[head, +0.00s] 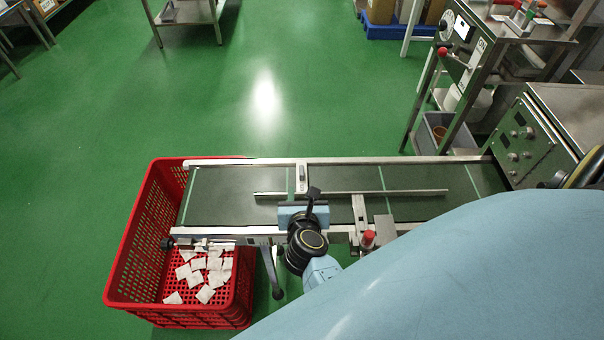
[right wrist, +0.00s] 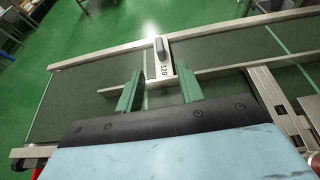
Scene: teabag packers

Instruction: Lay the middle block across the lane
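A pale metal block (head: 301,184) with a dark knob reaches from the far rail into the lane (head: 235,195); it is marked 120 in the right wrist view (right wrist: 160,68). My right gripper (head: 302,203) is over the lane on the near side of this block. In the right wrist view its two green fingers (right wrist: 158,82) stand wide apart, with the block's near end between or just beyond their tips and gaps on both sides. I cannot tell their height over the lane. My left gripper is not in view.
A thin guide bar (head: 400,192) runs along the lane. Another metal block (head: 359,214) and a red knob (head: 368,238) sit at the near rail, right of my gripper. A red crate (head: 135,262) with several teabags (head: 205,275) stands at the lane's left end. A machine (head: 520,140) stands right.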

